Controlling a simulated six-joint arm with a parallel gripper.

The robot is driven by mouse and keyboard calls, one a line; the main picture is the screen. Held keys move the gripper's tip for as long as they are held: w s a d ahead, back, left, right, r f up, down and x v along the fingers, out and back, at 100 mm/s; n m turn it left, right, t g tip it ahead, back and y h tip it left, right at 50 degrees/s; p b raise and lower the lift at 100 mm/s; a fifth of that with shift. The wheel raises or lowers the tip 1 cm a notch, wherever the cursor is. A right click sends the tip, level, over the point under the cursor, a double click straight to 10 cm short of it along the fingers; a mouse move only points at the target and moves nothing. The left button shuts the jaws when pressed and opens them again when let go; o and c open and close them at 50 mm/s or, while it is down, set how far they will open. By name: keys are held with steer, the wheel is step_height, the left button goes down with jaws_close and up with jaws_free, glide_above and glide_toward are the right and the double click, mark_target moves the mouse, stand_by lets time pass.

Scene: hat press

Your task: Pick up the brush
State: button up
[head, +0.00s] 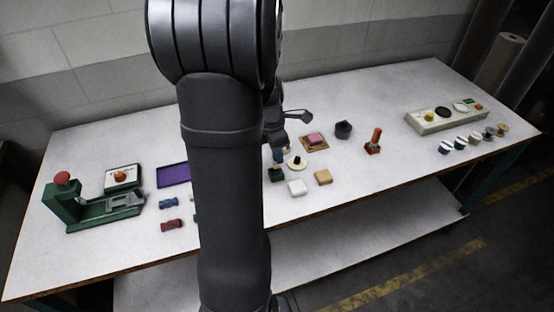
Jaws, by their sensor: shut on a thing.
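My gripper (278,147) points down over the middle of the white table, partly hidden behind my own arm. It is shut on a small upright bluish and tan thing that looks like the brush (278,156). The brush's lower end is at or just above a small dark green block (277,175). I cannot tell whether it is touching the block.
Further right stands an orange-handled tool (376,139). A green press (68,205) is far left.

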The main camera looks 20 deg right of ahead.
steer(key=s+d+r, duration=0.6)
steer(key=s, duration=0.3)
steer(key=shift+s+d+r, duration=0.15)
steer(key=shift+s+r, duration=0.2)
steer(key=shift+s, duration=0.05)
steer(key=shift+w, duration=0.15)
stand_by(0.3)
steer(key=w+f, duration=0.3)
steer(key=w, duration=1.7)
steer(key=shift+a+f, duration=0.2)
steer(key=shift+f, duration=2.4)
steer(key=shift+f, duration=0.6)
step_height(320, 180, up, 7)
stand_by(0.5)
